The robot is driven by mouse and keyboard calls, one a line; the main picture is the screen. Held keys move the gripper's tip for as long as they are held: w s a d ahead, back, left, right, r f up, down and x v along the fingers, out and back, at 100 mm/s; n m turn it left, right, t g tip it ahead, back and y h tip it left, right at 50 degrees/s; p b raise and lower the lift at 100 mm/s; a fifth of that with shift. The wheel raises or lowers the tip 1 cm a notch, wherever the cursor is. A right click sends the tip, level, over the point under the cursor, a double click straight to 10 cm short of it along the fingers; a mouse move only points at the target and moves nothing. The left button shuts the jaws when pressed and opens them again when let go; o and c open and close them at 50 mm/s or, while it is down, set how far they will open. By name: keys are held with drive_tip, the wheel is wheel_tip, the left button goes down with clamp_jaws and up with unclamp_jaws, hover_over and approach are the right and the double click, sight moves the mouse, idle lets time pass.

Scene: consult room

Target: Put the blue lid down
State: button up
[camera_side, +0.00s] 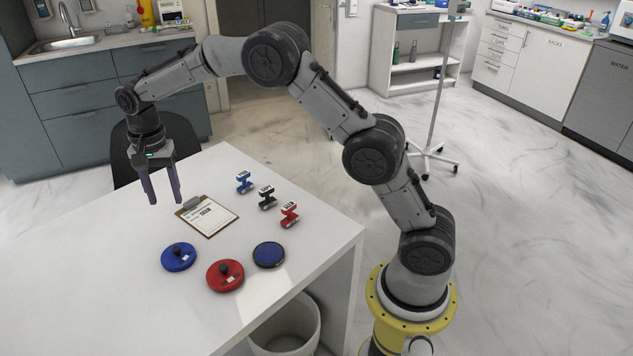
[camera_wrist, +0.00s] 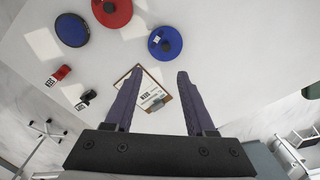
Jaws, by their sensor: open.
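The blue lid (camera_side: 179,257), a round disc with a black knob and a small white label, lies flat on the white table. It also shows at the top of the wrist view (camera_wrist: 172,36). My gripper (camera_side: 167,201) is open with nothing between its fingers. It points down above the table, beyond the blue lid and beside the clipboard, apart from both. Its two fingers (camera_wrist: 159,76) frame the clipboard in the wrist view. A red lid (camera_side: 226,282) with a black knob lies beside the blue one. A blue disc with a dark rim and no knob (camera_side: 268,255) lies right of it.
The clipboard (camera_side: 211,218) lies on the table (camera_side: 120,310). Blue (camera_side: 244,183), black (camera_side: 267,198) and red (camera_side: 289,215) small labelled items stand in a row near the table's right edge. A black chair (camera_side: 125,165) is behind the table. The table's left part is clear.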

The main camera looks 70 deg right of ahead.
drive_tip(key=s+d+r+n+t, duration=0.1)
drive_tip(key=s+r+n, duration=0.2)
drive_tip(key=s+r, duration=0.55)
drive_tip(key=s+d+r+n+t, duration=0.1)
drive_tip(key=s+r+n+t, duration=0.15)
drive_tip(key=s+r, duration=0.6)
drive_tip(key=s+f+n, duration=0.3)
drive_tip(key=s, duration=0.7)
drive_tip(key=s+d+f+n+t, duration=0.1)
drive_tip(key=s+f+n, duration=0.2)
drive_tip(key=s, duration=0.7)
drive_tip(key=shift+f+n, duration=0.15)
drive_tip(key=shift+n, duration=0.2)
